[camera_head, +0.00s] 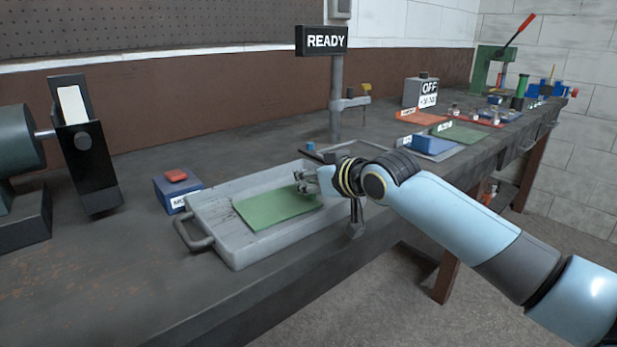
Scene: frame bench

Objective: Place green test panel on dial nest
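A flat green panel (278,207) lies in a shallow grey tray (240,257) on the bench. My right gripper (304,183) is over the tray at the panel's right far corner, its fingers close to the panel. The fingers are small, and I cannot tell whether they are open or shut, or touch the panel. A dial gauge stand (336,100) rises behind the tray. A low dark frame (318,153) at its foot looks like the dial nest; my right arm partly hides it. My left gripper is not in view.
A blue box with a red button (176,188) stands left of the tray. A READY sign (321,40) tops the stand. A blue block (433,144), orange mat (421,118) and green mat (461,133) lie farther right. The bench's front left is clear.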

